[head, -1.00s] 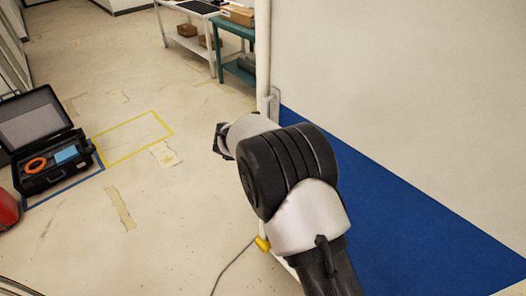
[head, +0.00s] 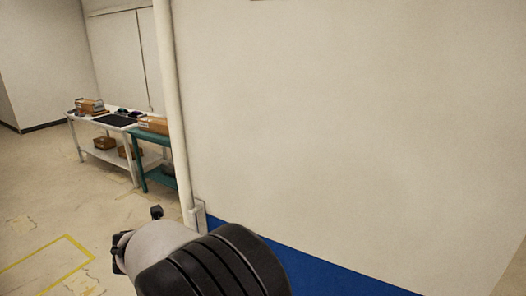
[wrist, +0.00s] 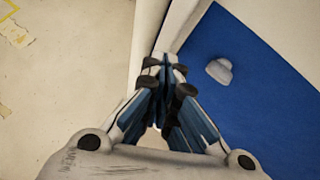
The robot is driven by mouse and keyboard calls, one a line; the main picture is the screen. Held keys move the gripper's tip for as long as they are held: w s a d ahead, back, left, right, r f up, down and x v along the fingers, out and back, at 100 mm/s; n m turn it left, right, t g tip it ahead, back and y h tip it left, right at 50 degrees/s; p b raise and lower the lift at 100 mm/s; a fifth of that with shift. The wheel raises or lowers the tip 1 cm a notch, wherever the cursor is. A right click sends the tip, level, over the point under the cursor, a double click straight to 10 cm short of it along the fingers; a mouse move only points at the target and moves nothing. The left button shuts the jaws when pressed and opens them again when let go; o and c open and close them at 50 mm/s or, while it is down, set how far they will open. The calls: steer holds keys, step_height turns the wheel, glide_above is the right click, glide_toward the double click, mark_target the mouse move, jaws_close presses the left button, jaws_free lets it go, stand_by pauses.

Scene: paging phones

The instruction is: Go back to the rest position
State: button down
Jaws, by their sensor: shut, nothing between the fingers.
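My gripper (wrist: 163,72) shows in the wrist view with its fingers together and nothing between them.
A pale wall (head: 350,120) fills the right of the head view, with a blue band (head: 330,272) along its foot. A pipe (head: 172,100) stands left of it. A white table (head: 98,125) and a teal table (head: 150,140) hold boxes. Open floor with yellow tape (head: 45,262) lies left.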

steer(key=w+d+r+n+t+y, duration=0.1)
steer(key=w+d+r+n+y, duration=0.15)
steer(key=r, duration=0.35)
steer(key=w+d+r+n+t+y, duration=0.1)
steer(key=d+r+n, duration=0.2)
steer(key=r+n, duration=0.15)
steer(key=s+d+r+n+y+b, duration=0.1)
steer(key=s+d+r+n+y, duration=0.2)
steer(key=s+d+r+n, duration=0.45)
steer(key=s+d+f+n+g+h+b, duration=0.1)
steer(key=s+d+f+n+g+h, duration=0.2)
steer(key=s+d+n, duration=0.7)
steer(key=s+d+f+n+g+h, duration=0.3)
steer(key=s+d+f+n, duration=0.5)
steer(key=s+d, duration=0.9)
steer(key=s+n+g, duration=0.1)
steer(key=s+n, duration=0.1)
steer(key=n, duration=0.1)
steer(key=shift+s+d+f+b, duration=0.15)
steer(key=shift+s+d+b, duration=0.1)
steer(key=shift+s+b, duration=0.15)
steer(key=c, duration=2.4)
jaws_free()
steer(key=shift+w, duration=0.1)
